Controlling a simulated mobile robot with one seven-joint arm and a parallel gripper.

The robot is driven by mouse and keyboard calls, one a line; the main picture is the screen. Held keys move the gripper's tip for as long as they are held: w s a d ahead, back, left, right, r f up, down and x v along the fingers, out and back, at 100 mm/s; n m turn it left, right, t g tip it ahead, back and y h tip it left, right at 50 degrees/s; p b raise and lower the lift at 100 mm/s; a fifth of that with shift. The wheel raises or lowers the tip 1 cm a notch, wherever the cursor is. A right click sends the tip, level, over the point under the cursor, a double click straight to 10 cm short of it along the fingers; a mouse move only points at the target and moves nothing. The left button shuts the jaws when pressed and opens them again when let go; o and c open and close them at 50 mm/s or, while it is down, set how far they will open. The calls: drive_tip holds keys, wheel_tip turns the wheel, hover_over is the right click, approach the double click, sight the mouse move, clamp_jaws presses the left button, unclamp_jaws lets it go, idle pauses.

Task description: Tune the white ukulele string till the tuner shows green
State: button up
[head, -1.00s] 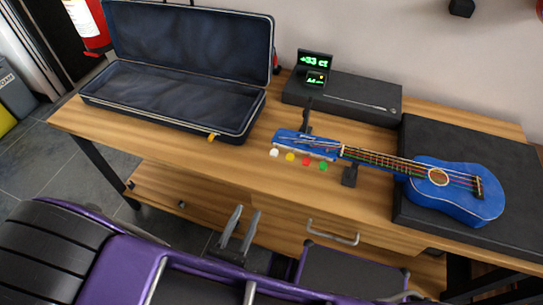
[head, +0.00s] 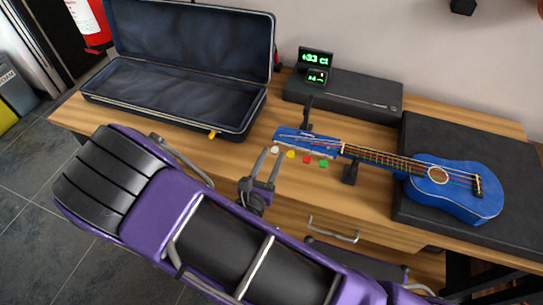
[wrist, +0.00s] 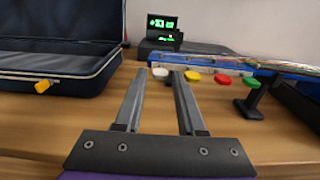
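The blue ukulele (head: 455,200) lies with its neck pointing left and its headstock (head: 300,140) over the wooden table. Coloured pegs line the headstock's front edge: white (head: 275,150), yellow (head: 291,154), red (head: 307,159) and green (head: 323,163). The tuner display (head: 315,60) at the back reads about +33 ct in green characters. My gripper (head: 264,160) is open just in front of the white peg. In the wrist view the white peg (wrist: 160,73) appears between the fingertips (wrist: 159,82); whether it is within their reach is unclear.
An open dark case (head: 170,100) stands on the table at left. A black box (head: 350,97) stands behind the headstock, with a thin rod on it. A black stand (head: 350,172) supports the neck. A dark mat (head: 425,140) lies under the ukulele's body.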

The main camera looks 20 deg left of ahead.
drive_tip(key=shift+w, duration=0.2)
clamp_jaws()
drive_tip(key=shift+m, duration=0.3)
